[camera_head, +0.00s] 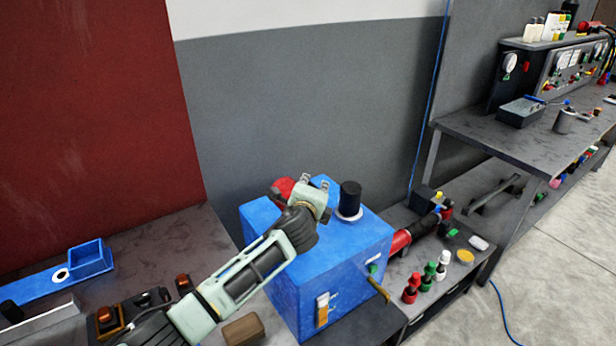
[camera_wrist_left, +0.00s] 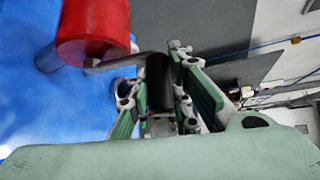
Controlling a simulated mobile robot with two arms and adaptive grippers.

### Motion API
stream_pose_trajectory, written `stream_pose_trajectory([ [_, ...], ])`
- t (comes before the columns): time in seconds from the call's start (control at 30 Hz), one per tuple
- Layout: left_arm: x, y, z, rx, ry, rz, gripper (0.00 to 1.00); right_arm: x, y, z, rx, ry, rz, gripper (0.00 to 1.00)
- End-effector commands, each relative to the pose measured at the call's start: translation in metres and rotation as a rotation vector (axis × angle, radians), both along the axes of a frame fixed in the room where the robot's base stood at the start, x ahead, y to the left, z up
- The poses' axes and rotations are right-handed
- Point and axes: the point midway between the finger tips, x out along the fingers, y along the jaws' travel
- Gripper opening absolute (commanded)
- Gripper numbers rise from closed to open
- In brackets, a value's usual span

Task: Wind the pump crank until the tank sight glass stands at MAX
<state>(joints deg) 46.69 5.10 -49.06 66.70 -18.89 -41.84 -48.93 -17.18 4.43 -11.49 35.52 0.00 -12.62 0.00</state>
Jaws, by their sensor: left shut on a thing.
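The blue tank (camera_head: 335,262) stands on the bench in the head view. A narrow sight glass (camera_head: 322,309) with a pale and orange strip is on its front face; its level is too small to read. On top is a red pump hub (camera_head: 283,188), partly hidden by my left gripper (camera_head: 312,199). In the left wrist view the red hub (camera_wrist_left: 93,32) carries a grey crank arm (camera_wrist_left: 112,63) leading to a black crank handle (camera_wrist_left: 160,82). My left gripper (camera_wrist_left: 162,98) is shut on this handle, a finger on each side. My right gripper is not in view.
A black cap (camera_head: 350,196) stands on the tank top, right of my gripper. Several small bottles (camera_head: 427,276) and a red cylinder (camera_head: 400,241) are at right. A blue tray (camera_head: 88,258) and a brown block (camera_head: 243,330) are at left.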

Motion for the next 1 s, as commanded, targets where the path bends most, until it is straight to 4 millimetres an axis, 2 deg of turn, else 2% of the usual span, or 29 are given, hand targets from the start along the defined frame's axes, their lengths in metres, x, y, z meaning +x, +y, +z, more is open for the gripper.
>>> stream_pose_trajectory([
  [0.03, 0.002, -0.004, 0.007, 0.023, 0.025, 0.001, 0.0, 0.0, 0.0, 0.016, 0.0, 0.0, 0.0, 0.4],
  [0.3, 0.01, -0.015, -0.003, 0.168, 0.128, 0.001, 0.0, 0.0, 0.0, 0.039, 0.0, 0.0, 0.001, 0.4],
  [0.6, 0.015, -0.022, -0.011, 0.257, 0.193, 0.0, 0.0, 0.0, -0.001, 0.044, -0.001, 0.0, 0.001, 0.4],
  [1.0, 0.015, -0.022, -0.013, 0.274, 0.207, 0.001, 0.0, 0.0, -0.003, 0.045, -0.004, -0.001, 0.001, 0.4],
])
